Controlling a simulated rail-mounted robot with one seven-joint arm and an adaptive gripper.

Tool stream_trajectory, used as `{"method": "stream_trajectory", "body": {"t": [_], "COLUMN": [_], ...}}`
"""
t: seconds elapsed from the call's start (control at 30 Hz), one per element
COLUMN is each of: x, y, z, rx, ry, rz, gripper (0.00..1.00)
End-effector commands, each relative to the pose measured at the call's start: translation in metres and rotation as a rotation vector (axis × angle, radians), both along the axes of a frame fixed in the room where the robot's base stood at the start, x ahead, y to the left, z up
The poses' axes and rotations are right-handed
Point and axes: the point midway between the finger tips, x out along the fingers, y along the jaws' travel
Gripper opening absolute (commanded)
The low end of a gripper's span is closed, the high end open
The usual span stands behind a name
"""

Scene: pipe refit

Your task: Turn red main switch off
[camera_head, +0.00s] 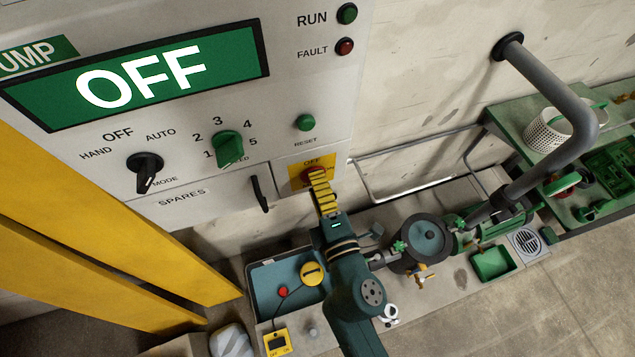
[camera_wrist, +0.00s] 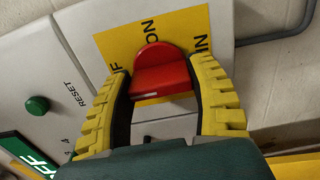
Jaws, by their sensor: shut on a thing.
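The red main switch (camera_head: 308,173) sits on a yellow plate (camera_head: 297,181) at the lower right of the control panel. The plate reads OFF at its top and ON at its right in the head view. In the wrist view the red switch (camera_wrist: 161,75) stands between my fingers, its rounded end near the ON lettering. My gripper (camera_head: 315,177) is shut on the switch, with yellow ribbed fingers on both sides. The fingers hide part of the switch in the head view. My gripper also shows in the wrist view (camera_wrist: 165,90).
The panel's big display (camera_head: 145,78) reads OFF. A green selector (camera_head: 229,148), a black mode knob (camera_head: 147,170), a black handle (camera_head: 260,193) and a green reset button (camera_head: 305,122) are close by. Yellow posts (camera_head: 90,230) stand at left; pipework (camera_head: 555,150) is at right.

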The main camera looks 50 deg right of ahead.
Motion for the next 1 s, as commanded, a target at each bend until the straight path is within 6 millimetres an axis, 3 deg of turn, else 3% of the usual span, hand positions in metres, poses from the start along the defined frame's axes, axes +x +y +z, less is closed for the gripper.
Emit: {"method": "stream_trajectory", "body": {"t": [0.27, 0.3, 0.4, 0.77, 1.0], "x": [0.000, 0.000, 0.000, -0.004, -0.041], "y": [0.000, 0.000, 0.000, 0.003, 0.026], "z": [0.001, 0.001, 0.000, -0.001, -0.002], "rx": [-0.003, -0.003, -0.002, 0.000, 0.000], "ry": [0.001, 0.001, 0.000, 0.001, 0.005], "rz": [0.000, 0.000, 0.000, 0.000, -0.001], "gripper": [0.22, 0.66, 0.85, 0.87, 0.87]}}
